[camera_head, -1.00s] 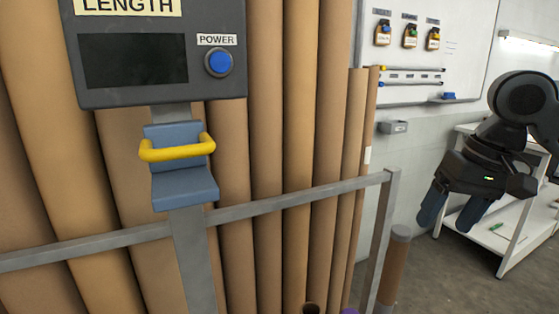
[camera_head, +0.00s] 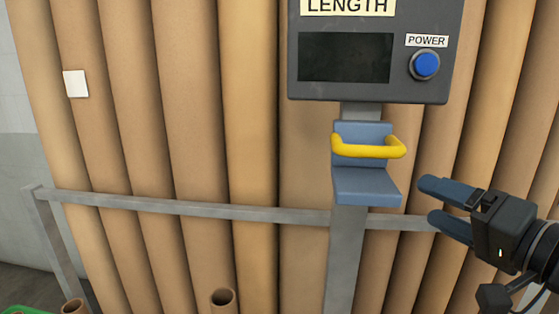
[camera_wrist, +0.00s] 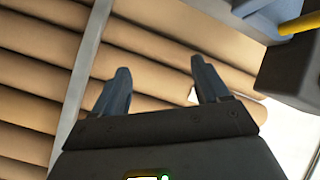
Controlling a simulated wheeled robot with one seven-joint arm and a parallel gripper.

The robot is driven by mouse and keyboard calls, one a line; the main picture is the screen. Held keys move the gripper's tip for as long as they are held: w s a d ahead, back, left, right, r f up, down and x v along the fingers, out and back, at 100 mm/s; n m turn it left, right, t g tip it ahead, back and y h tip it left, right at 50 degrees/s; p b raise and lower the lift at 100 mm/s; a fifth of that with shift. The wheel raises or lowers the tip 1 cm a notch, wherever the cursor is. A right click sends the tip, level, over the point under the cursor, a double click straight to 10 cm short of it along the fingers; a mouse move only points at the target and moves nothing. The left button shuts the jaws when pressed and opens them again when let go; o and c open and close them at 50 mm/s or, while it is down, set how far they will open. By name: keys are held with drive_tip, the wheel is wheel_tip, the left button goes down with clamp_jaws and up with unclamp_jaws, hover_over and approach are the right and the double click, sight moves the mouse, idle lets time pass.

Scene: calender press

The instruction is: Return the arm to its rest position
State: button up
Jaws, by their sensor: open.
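My gripper (camera_head: 432,202) is open and empty at the right of the head view. Its two blue-grey fingers point left, toward the blue bracket (camera_head: 366,187) with the yellow handle (camera_head: 368,150), with a small gap in the picture between them. In the wrist view my gripper (camera_wrist: 160,85) shows its two fingers apart with nothing between them. A corner of the blue bracket (camera_wrist: 264,18) and the yellow handle (camera_wrist: 301,22) show at the upper right there. Most of my arm is out of the head view.
A dark LENGTH panel (camera_head: 345,90) with a blank screen and a blue POWER button (camera_head: 426,65) stands above the bracket. Tall brown rolls (camera_head: 190,110) fill the background behind a grey rail (camera_head: 200,207). A green bin edge (camera_head: 20,310) shows at lower left.

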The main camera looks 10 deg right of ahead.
drive_tip(key=s+a+f+m+h, duration=0.2)
drive_tip(key=s+a+f+h, duration=0.2)
drive_tip(key=s+f, duration=0.45)
drive_tip(key=s+a+f+m+h, duration=0.1)
drive_tip(key=s+a+f+h, duration=0.25)
drive_tip(key=s+f, duration=0.45)
drive_tip(key=s+d+f+n+g+y, duration=0.1)
drive_tip(key=s+f+n, duration=0.2)
drive_tip(key=s+n, duration=0.7)
drive_tip(key=s, duration=1)
drive_tip(key=shift+s+d+f+n+g, duration=0.15)
drive_tip(key=shift+s+n+g, duration=0.1)
drive_tip(key=shift+n+g, duration=0.05)
drive_tip(key=shift+y, duration=0.25)
